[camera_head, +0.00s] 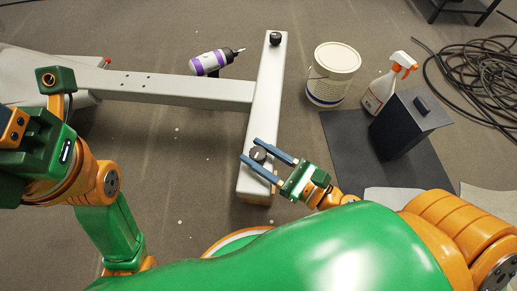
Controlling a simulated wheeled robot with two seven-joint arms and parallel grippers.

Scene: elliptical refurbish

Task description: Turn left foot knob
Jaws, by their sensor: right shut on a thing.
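A long pale grey bar (262,100) of the elliptical's frame lies on the floor. A black foot knob (258,153) sits at its near end, and a second black knob (275,39) sits at its far end. My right gripper (258,156) reaches in from the right, with its two blue fingers on either side of the near knob, shut on it. My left gripper (50,80) is at the left edge; its fingers are not clearly visible.
A purple and white drill (208,63) lies beside the crossing beam (180,88). A white bucket (331,75), a spray bottle (385,88) and a black box (408,122) stand at right, near a dark mat (345,150). A coiled black cable (470,75) lies farther right.

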